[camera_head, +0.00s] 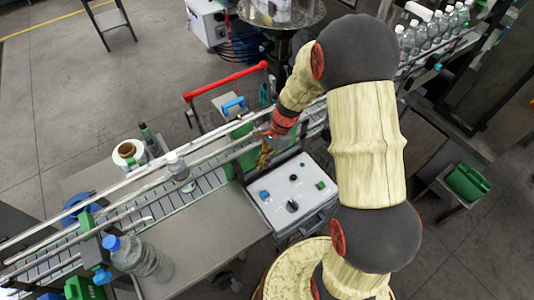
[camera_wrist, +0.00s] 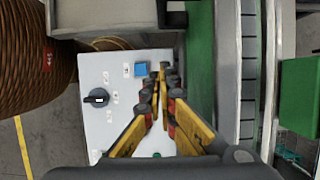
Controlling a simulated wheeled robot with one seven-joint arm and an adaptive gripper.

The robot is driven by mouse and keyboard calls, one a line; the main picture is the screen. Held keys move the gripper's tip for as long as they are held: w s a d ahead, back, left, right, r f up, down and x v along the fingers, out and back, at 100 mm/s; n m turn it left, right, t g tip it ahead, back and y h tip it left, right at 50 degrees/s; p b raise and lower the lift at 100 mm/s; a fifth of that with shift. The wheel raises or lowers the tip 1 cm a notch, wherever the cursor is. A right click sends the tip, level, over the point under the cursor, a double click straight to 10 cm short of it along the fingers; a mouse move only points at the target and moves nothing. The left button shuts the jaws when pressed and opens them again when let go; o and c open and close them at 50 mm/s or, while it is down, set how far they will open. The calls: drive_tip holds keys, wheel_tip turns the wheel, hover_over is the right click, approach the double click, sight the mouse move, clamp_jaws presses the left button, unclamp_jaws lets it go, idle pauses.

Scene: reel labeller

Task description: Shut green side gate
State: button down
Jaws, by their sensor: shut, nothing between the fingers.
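A green panel, which looks like the side gate (camera_head: 247,160), stands along the near edge of the conveyor in the head view, partly hidden by my arm and gripper. In the wrist view the green side gate (camera_wrist: 201,60) is a long strip right of my fingers, beside the conveyor. Whether it is fully shut I cannot tell. My gripper (camera_head: 265,160) is shut and empty, pointing down between the green panel and the white control box. In the wrist view my gripper's yellow fingers (camera_wrist: 159,75) meet over the control box's edge, left of the green strip; contact with it is unclear.
The white control box (camera_head: 290,192) with knob and buttons lies close to my gripper. A small bottle (camera_head: 177,166) stands on the conveyor (camera_head: 205,170). A red handle bar (camera_head: 226,81) rises behind the conveyor.

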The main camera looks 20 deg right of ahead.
drive_tip(key=shift+s+a+f+p, duration=0.15)
drive_tip(key=shift+a+p, duration=0.05)
drive_tip(key=shift+a, duration=0.5)
drive_tip(key=shift+s+a+f+p, duration=0.1)
drive_tip(key=shift+a+f+p, duration=0.1)
drive_tip(key=shift+a, duration=0.55)
drive_tip(key=shift+s+a+f+p, duration=0.15)
drive_tip(key=shift+a+p, duration=0.05)
drive_tip(key=shift+a, duration=0.5)
drive_tip(key=s+a, duration=0.2)
drive_tip(key=a, duration=0.7)
drive_tip(key=s+a, duration=0.2)
drive_tip(key=a, duration=0.8)
drive_tip(key=s+a, duration=0.1)
drive_tip(key=a, duration=0.8)
drive_tip(key=shift+s+a+p, duration=0.35)
drive_tip(key=shift+s+p, duration=0.05)
drive_tip(key=shift+w+d, duration=0.1)
drive_tip(key=shift+w+d, duration=0.1)
drive_tip(key=shift+d, duration=0.15)
drive_tip(key=d, duration=0.3)
drive_tip(key=shift+w, duration=0.35)
drive_tip(key=v, duration=1)
drive_tip(key=shift+b, duration=0.35)
drive_tip(key=shift+s+d, duration=0.1)
drive_tip(key=shift+d, duration=0.1)
